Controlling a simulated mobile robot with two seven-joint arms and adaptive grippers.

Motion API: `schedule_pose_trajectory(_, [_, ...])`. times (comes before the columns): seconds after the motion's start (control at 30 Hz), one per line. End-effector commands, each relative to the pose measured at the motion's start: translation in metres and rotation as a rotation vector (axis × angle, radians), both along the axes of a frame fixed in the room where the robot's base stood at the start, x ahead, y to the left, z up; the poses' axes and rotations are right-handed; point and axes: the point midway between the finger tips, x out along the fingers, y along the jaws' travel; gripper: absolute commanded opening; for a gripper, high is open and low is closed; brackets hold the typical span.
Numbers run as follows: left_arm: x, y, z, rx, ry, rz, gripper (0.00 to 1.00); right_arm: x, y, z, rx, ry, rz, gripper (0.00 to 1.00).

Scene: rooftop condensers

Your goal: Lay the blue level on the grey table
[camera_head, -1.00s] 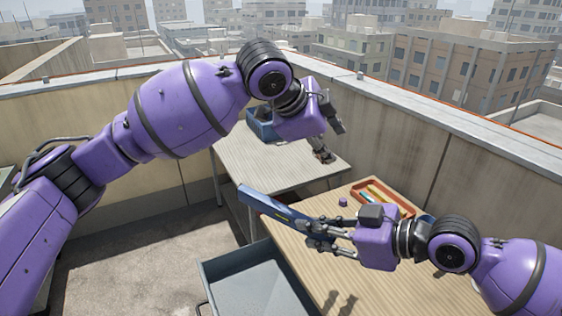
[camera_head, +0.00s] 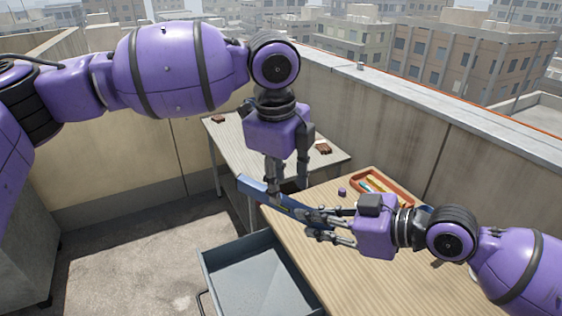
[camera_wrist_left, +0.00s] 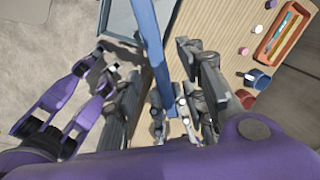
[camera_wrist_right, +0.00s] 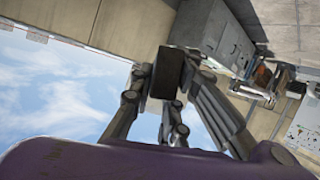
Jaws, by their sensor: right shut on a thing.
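The blue level (camera_head: 258,188) is held by my right gripper (camera_head: 318,222) above the left edge of the wooden table. The right gripper is shut on its near end, and the level's dark end face (camera_wrist_right: 167,72) shows between the fingers in the right wrist view. My left gripper (camera_head: 287,183) points down over the level's far part, its fingers apart. In the left wrist view the level (camera_wrist_left: 150,35) runs between these open fingers; I cannot tell whether they touch it. The grey table (camera_head: 232,150) stands behind, partly hidden by my left gripper.
Two small brown things (camera_head: 218,119) (camera_head: 323,149) lie on the grey table. A parapet wall (camera_head: 400,150) runs behind.

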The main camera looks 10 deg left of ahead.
Motion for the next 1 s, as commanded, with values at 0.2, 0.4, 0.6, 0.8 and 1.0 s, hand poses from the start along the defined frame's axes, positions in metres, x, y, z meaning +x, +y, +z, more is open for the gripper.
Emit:
schedule_pose_trajectory(0.2, [0.004, -0.002, -0.033, 0.0, -0.001, 0.001, 0.38, 0.0, 0.0, 0.001, 0.001, -0.002, 0.001, 0.0])
schedule_pose_trajectory(0.4, [0.006, -0.003, -0.044, -0.001, -0.002, 0.0, 0.38, 0.0, 0.0, 0.001, 0.001, -0.002, 0.0, 0.0])
schedule_pose_trajectory(0.6, [0.006, -0.003, -0.046, -0.001, -0.003, 0.0, 0.38, 0.0, 0.0, 0.001, 0.001, -0.002, 0.0, 0.0])
schedule_pose_trajectory(0.8, [0.006, -0.003, -0.046, -0.001, -0.003, 0.001, 0.23, 0.0, 0.0, 0.001, 0.001, -0.002, 0.0, 0.0])
schedule_pose_trajectory(1.0, [0.006, -0.003, -0.045, -0.002, -0.004, 0.001, 0.0, 0.0, 0.0, 0.001, 0.0, -0.001, 0.001, 0.0])
